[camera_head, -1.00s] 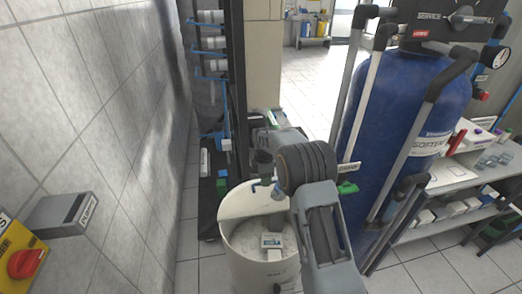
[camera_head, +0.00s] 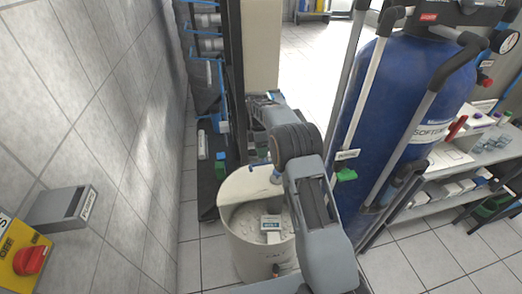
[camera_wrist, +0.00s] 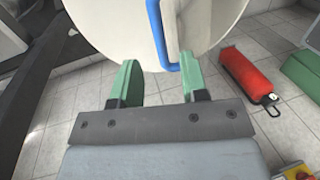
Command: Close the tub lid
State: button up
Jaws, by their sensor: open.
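The white tub (camera_head: 248,247) stands on the floor with its top open, holding pale contents and a small white box with a label (camera_head: 271,222). Its white lid (camera_head: 240,186) is raised at the far side of the rim and fills the top of the wrist view (camera_wrist: 105,22). A blue handle (camera_wrist: 160,32) runs down the lid. My gripper (camera_wrist: 160,80) is open, its green fingers apart, with the handle's lower end between and just beyond the tips. I cannot tell whether they touch the lid. In the head view my arm hides most of the gripper.
A tiled wall with a grey box (camera_head: 62,207) is at the left. A dark rack (camera_head: 234,90) stands behind the tub. A blue softener tank (camera_head: 400,110) with grey pipes stands close at the right. A red cylinder (camera_wrist: 247,74) lies on the floor in the wrist view.

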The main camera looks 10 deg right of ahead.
jog(key=shift+r, duration=0.1)
jog(key=s+r+m+t, duration=0.4)
jog(key=s+r+m, duration=0.5)
jog(key=s+r, duration=0.55)
jog(key=s+d+m+t, duration=0.1)
jog(key=s+m+t, duration=0.2)
jog(key=s+m, duration=0.6)
jog(key=s, duration=0.7)
jog(key=shift+s+d+r, duration=0.25)
jog(key=shift+d+r, duration=0.05)
